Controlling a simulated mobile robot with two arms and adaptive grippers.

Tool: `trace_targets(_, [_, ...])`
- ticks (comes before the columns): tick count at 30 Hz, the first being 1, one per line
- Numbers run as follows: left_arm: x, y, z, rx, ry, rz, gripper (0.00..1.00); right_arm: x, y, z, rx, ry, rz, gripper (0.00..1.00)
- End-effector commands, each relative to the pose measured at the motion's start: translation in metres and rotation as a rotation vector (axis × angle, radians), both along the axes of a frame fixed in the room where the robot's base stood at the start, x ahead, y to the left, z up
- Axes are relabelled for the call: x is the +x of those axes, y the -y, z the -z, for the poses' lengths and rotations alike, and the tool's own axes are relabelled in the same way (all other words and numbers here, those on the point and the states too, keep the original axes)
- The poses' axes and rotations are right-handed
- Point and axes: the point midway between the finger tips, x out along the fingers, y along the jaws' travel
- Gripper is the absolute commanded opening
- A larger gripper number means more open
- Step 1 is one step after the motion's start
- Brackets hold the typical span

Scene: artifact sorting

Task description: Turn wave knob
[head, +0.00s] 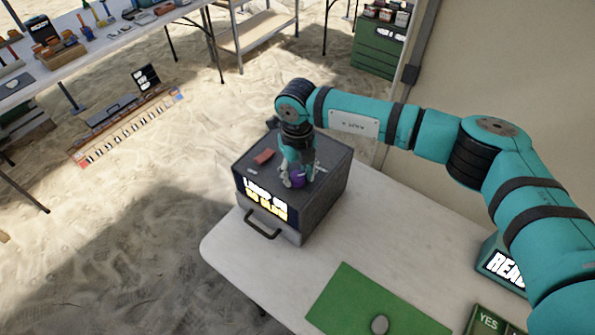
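A dark grey box (325,207) stands on the white table. It has a lit display (266,200) on its front and a handle (262,225) below that. A purple knob (298,182) is on its top; I take this as the wave knob. My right gripper (299,176) points down over the box top, with its fingers on either side of the knob. The view is too small to tell whether the fingers press on it. The gripper hides part of the knob. My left gripper is not in view.
A small red piece (264,156) lies on the box top beside the gripper. A green mat (350,312) with a grey stone (380,325) lies in front on the table (232,245).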

Motion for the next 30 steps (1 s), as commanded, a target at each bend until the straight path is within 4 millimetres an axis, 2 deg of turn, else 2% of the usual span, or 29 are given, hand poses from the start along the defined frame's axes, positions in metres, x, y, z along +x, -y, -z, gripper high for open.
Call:
trace_targets(1, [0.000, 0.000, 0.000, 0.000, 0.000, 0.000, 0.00, 0.000, 0.000, 0.000, 0.000, 0.000, 0.000, 0.31])
trace_targets(6, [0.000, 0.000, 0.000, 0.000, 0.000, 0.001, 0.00, 0.000, 0.000, 0.000, 0.000, 0.000, 0.000, 0.09])
trace_targets(8, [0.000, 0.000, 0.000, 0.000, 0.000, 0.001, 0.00, 0.000, 0.000, 0.000, 0.000, 0.000, 0.000, 0.04])
trace_targets(17, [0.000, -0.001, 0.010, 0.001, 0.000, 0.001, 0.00, 0.001, 0.000, 0.002, 0.001, 0.003, -0.042, 0.04])
trace_targets(23, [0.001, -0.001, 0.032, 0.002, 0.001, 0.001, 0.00, 0.001, 0.000, 0.005, 0.001, 0.003, -0.153, 0.04])
trace_targets(30, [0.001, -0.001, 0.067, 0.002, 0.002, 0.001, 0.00, 0.001, 0.000, 0.006, 0.000, 0.004, -0.365, 0.04])
